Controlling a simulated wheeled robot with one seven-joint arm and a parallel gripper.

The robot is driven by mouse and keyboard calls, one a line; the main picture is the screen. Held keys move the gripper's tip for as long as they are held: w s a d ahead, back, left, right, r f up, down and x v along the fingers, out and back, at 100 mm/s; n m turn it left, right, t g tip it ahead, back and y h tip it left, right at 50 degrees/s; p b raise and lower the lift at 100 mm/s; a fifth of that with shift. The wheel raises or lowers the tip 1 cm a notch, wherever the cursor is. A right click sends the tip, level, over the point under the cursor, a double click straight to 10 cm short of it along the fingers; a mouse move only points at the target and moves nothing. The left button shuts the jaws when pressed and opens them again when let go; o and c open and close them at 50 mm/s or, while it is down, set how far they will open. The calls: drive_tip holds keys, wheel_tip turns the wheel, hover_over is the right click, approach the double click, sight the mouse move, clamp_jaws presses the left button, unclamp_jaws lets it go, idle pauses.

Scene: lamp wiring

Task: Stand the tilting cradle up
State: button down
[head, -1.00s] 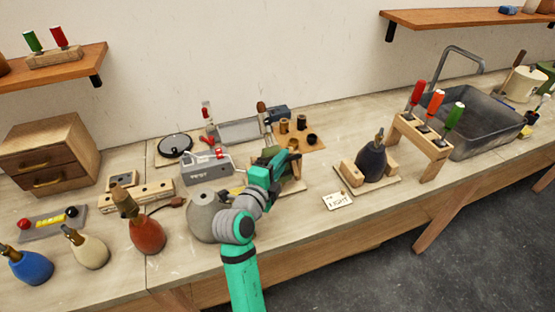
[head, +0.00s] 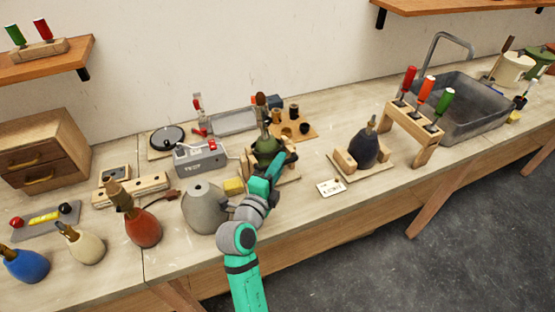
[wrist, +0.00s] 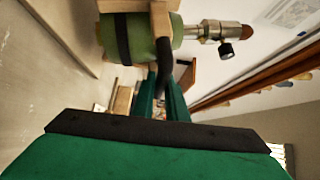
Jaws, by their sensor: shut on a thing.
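The tilting cradle (head: 250,163) is a wooden frame on a board at the middle of the bench. It holds a dark green lamp body (head: 267,147) whose metal neck and brown top point up, so it looks upright. The wrist view, turned sideways, shows the green body (wrist: 138,38) with a dark band, beside pale wood. My gripper (head: 286,158) is at the right front of the cradle. In the wrist view its fingers (wrist: 163,88) are shut on a black handle (wrist: 184,74) beside the cradle. The handle's far end and the cradle's pivot are hidden.
A grey lamp base (head: 204,208) stands close left of my arm, with a yellow block (head: 233,186) behind it. A grey tester box (head: 200,158) is behind left.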

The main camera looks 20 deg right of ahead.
drive_tip(key=shift+s+a+f, duration=0.1)
drive_tip(key=shift+s+f, duration=0.05)
drive_tip(key=shift+f, duration=0.45)
drive_tip(key=shift+s+f, duration=0.1)
drive_tip(key=shift+f, duration=0.65)
drive_tip(key=c, duration=1.8)
unclamp_jaws()
drive_tip(key=shift+o, duration=0.2)
drive_tip(key=shift+r, duration=0.1)
drive_tip(key=v, duration=1.1)
drive_tip(key=shift+w, duration=0.15)
